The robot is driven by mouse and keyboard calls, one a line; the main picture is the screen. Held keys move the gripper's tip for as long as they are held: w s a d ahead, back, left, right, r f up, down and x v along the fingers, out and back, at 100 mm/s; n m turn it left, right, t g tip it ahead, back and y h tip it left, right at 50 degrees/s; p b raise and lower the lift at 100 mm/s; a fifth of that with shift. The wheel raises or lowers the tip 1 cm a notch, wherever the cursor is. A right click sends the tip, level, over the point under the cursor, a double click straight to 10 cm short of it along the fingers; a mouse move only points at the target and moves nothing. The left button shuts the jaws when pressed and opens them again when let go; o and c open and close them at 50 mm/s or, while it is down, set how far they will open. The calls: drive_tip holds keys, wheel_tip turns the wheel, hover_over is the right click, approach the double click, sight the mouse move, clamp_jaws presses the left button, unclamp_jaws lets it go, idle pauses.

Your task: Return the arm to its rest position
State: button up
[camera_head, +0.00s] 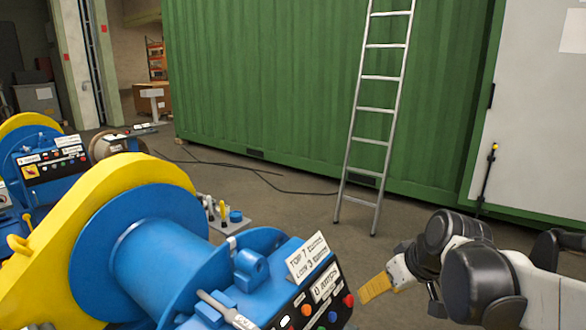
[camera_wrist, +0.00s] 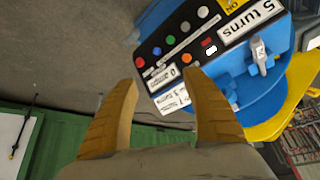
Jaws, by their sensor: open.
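My gripper (camera_wrist: 160,110) is open in the wrist view, its two yellow-orange fingers apart with nothing between the tips. In the head view my gripper (camera_head: 375,288) shows at the lower right, just right of the blue machine's control panel (camera_head: 318,303), and appears apart from it. My arm extends in from the right edge, bent. In the wrist view the control panel (camera_wrist: 183,38), with several coloured buttons and white labels, lies beyond the fingers.
A blue drum machine (camera_head: 160,262) with a yellow guard (camera_head: 62,255) fills the lower left. A ladder (camera_head: 375,110) leans on a green container (camera_head: 260,80). Another blue and yellow machine (camera_head: 50,165) stands at left.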

drive_tip(key=s+m+t+h, duration=0.1)
drive_tip(key=s+m+h, duration=0.1)
drive_tip(key=s, duration=1.4)
drive_tip(key=shift+f+m, duration=0.45)
drive_tip(key=shift+m, duration=0.45)
